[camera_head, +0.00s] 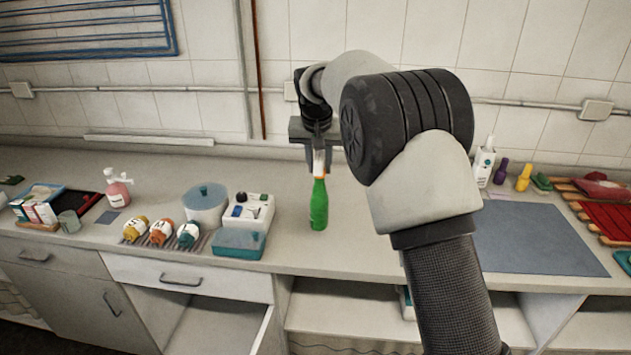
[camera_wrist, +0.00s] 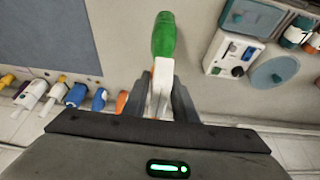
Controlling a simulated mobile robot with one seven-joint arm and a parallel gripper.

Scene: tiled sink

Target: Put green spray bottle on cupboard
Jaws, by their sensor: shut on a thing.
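The green spray bottle (camera_head: 319,205) is upright with its white and orange top up, near the middle of the counter. My gripper (camera_head: 319,160) is above it, shut on its top. In the wrist view my gripper (camera_wrist: 160,105) has its fingers on either side of the white neck of the green bottle (camera_wrist: 164,35). I cannot tell whether the bottle's base touches the counter. The cupboard under the counter shows an open shelf space (camera_head: 345,318) in front. My arm hides part of it.
A grey mat (camera_head: 545,240) lies right. An opened compartment (camera_head: 215,325) is below left. A pink soap bottle (camera_head: 117,190) stands further left.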

